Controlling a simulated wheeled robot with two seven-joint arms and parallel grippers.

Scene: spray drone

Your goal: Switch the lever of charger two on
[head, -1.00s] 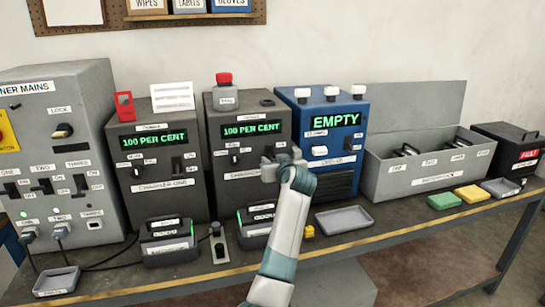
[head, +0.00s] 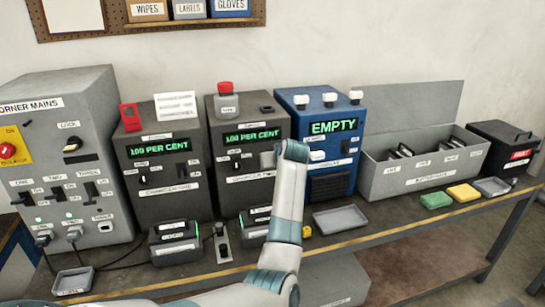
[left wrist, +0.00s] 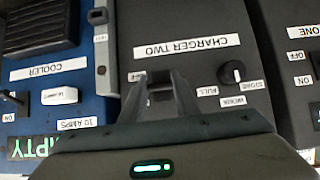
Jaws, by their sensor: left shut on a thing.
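In the left wrist view the fingers (left wrist: 163,80) are shut around the lever of charger two, beside ON and OFF labels. The fingers mostly hide the lever, so I cannot tell its position. My right gripper is out of view.
Charger one (head: 163,205) stands to the left, next to the mains cabinet (head: 85,160). The blue cooler (head: 335,170), displaying EMPTY, is close on the right. A grey tray (head: 340,218) and black batteries in docks lie in front on the bench.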

